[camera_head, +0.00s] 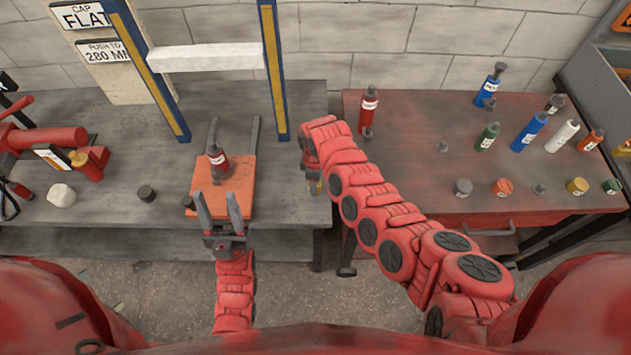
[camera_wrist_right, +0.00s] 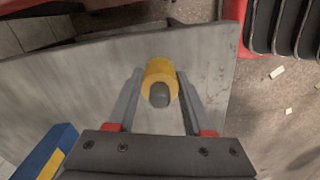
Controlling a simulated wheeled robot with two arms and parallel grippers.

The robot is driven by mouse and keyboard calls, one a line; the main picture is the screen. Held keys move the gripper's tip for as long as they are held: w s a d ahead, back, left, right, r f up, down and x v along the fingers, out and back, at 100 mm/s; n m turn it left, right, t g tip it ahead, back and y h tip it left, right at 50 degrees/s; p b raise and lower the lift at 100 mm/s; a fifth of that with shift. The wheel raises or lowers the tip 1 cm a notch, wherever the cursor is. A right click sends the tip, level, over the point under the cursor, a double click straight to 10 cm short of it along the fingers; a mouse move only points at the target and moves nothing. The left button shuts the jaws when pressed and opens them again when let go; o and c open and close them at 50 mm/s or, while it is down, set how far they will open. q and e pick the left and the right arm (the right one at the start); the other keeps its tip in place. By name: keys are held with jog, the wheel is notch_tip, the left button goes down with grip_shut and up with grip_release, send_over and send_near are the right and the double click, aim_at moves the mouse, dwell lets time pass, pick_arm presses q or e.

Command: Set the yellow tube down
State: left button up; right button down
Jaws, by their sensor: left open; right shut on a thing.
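The yellow tube (camera_wrist_right: 160,72) sits between the fingers of my right gripper (camera_wrist_right: 157,100), its grey cap towards the camera. In the head view only a small yellow part (camera_head: 316,187) shows below my right gripper, near the right end of the grey bench (camera_head: 290,205). I cannot tell whether the tube touches the bench. My left gripper (camera_head: 219,212) is open and empty at the front edge of the orange plate (camera_head: 238,185). A red tube (camera_head: 217,162) with a dark cap stands on that plate, beyond my left fingers.
A blue and yellow frame (camera_head: 274,70) with a white crossbar (camera_head: 205,57) rises at the back of the bench. A dark round cap (camera_head: 146,193) and a whitish lump (camera_head: 61,195) lie left. The red table (camera_head: 400,180) at right holds several coloured tubes and caps.

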jog(key=shift+c, duration=1.5)
grip_release()
jog(key=shift+f, duration=0.15)
